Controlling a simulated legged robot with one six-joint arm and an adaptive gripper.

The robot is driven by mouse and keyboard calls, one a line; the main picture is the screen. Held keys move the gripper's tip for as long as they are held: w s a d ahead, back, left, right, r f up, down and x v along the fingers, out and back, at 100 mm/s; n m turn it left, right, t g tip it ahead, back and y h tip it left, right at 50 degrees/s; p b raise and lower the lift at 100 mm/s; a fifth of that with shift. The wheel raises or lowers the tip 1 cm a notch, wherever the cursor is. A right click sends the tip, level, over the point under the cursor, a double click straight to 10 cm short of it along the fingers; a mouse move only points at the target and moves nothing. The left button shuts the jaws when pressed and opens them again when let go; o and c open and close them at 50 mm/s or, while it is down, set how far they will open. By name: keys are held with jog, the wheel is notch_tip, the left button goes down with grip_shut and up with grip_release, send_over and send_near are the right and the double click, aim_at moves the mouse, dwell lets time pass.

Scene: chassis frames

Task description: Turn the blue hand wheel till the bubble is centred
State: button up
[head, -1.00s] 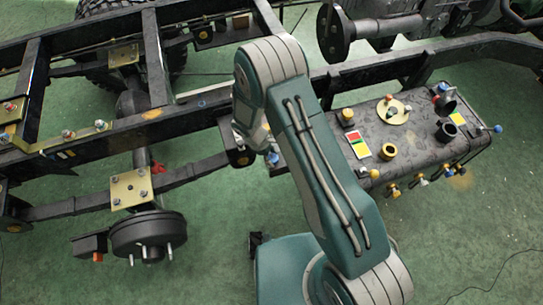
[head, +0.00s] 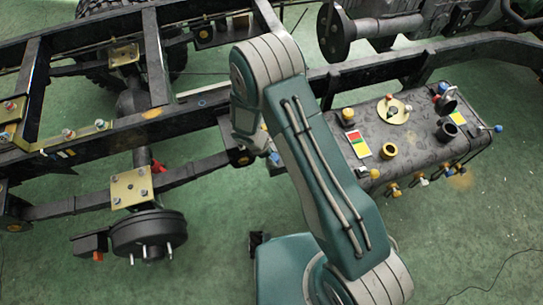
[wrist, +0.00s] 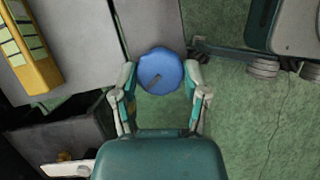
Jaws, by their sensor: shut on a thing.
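The blue hand wheel (wrist: 160,71) is a round, scalloped knob with a dark slot-like mark on its face. It sits between the two fingers of my gripper (wrist: 160,75) in the wrist view. The fingers are closed on its left and right sides. In the head view my arm covers most of the gripper, and I cannot make out the wheel there with certainty. I cannot make out a bubble in either view.
A yellow block with pale panels (wrist: 38,68) lies at the upper left of the wrist view. The dark chassis frame (head: 120,128) crosses the head view. A dark tank (head: 415,135) with caps and fittings is at right. Green floor (head: 200,225) is open below.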

jog(key=o, duration=1.1)
jog(key=shift+o, duration=0.2)
jog(key=v, duration=1.1)
jog(key=shift+a+r, duration=0.15)
jog(key=shift+r, duration=0.25)
jog(key=shift+w+r, duration=0.1)
